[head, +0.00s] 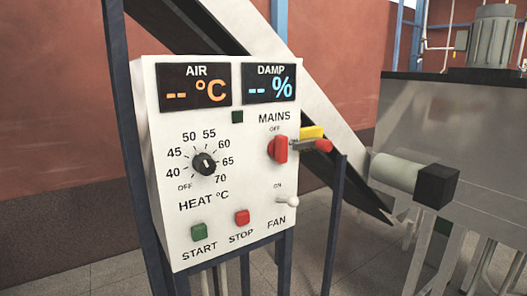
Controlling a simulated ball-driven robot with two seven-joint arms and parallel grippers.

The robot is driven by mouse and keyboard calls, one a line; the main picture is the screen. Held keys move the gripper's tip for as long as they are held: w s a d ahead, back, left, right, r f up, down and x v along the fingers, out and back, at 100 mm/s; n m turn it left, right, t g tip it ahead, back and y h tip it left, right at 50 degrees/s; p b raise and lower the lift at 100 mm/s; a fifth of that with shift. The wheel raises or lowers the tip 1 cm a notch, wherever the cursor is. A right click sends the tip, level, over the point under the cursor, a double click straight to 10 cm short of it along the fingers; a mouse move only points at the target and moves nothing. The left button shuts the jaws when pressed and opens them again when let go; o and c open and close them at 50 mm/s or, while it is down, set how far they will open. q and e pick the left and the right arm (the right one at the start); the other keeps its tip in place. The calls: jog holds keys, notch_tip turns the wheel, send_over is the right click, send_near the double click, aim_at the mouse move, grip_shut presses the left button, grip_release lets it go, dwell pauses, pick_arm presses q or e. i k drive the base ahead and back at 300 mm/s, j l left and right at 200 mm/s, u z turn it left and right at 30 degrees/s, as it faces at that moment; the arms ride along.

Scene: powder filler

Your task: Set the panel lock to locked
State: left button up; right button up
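A white control panel (160,220) stands left of centre on dark blue posts. No part of it is labelled as a panel lock. A red MAINS handle (280,149) is on its right side, standing upright with OFF above it. A yellow piece (312,132) and a red-tipped dark rod (323,146) stick out past the panel's right edge beside the handle; I cannot tell whether either is the lock. Neither of my grippers is in view.
The panel has a black HEAT dial (204,163), a green START button (199,231), a red STOP button (242,217) and a white FAN toggle (288,202). A slanted chute (340,160) runs behind it. A grey tank (450,115) stands at the right.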

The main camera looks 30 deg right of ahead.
aim_at(324, 146)
jog(key=z, duration=1.25)
jog(key=i+l, duration=0.1)
jog(key=i, duration=0.25)
jog(key=i+l+u, duration=0.1)
jog(key=i, duration=0.25)
